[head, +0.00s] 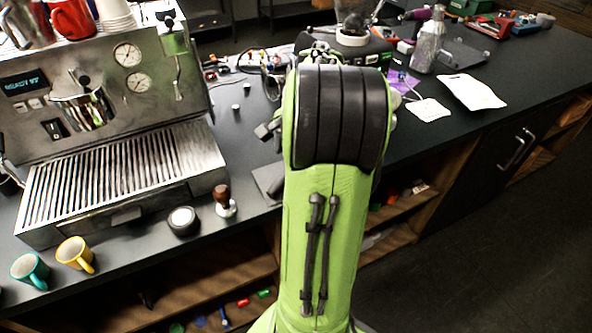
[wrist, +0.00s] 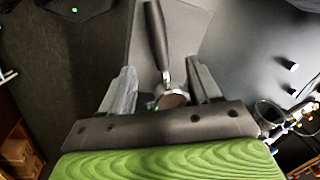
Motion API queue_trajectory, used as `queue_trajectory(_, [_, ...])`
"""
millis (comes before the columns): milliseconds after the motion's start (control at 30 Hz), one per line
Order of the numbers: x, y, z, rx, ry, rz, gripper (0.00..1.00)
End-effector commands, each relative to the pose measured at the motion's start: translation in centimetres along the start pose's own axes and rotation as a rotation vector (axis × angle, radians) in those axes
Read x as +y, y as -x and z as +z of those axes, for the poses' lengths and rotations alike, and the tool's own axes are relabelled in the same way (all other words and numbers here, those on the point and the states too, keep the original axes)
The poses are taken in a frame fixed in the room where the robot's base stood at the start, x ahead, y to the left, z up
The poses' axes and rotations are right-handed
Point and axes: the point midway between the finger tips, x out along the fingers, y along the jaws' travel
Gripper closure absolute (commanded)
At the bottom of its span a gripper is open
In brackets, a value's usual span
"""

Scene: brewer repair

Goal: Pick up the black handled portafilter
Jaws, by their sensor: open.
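The portafilter shows in the wrist view, with its dark handle (wrist: 156,38) pointing to the top of the picture and its round metal head (wrist: 172,98) nearer my palm. It lies on a grey mat (wrist: 194,30). My gripper (wrist: 160,67) is open, with one finger on each side of the portafilter. Both fingers look apart from it; I cannot tell their exact height over the mat. In the head view my green arm hides the portafilter, and only the mat's left edge (head: 268,182) shows.
The espresso machine (head: 120,130) stands at the left. A tamper (head: 223,202), a dark round item (head: 183,220) and yellow (head: 75,253) and teal (head: 30,269) cups stand in front. Wires (head: 262,65) lie behind. The counter (head: 500,65) runs right with a bottle (head: 428,42) on it.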

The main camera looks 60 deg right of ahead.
Motion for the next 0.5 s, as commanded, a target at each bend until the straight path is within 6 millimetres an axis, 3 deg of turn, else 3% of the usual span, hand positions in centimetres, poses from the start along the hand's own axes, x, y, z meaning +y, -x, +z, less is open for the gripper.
queue_trajectory(33, [0.1,-1.7,0.1,-0.004,0.002,0.002,0.38])
queue_trajectory(100, [0.1,-3.0,0.1,-0.003,0.002,0.001,0.38])
queue_trajectory(267, [0.1,-4.8,0.0,-0.001,0.001,0.001,0.38])
queue_trajectory(500, [0.1,-9.1,-0.1,-0.002,0.003,0.001,0.38])
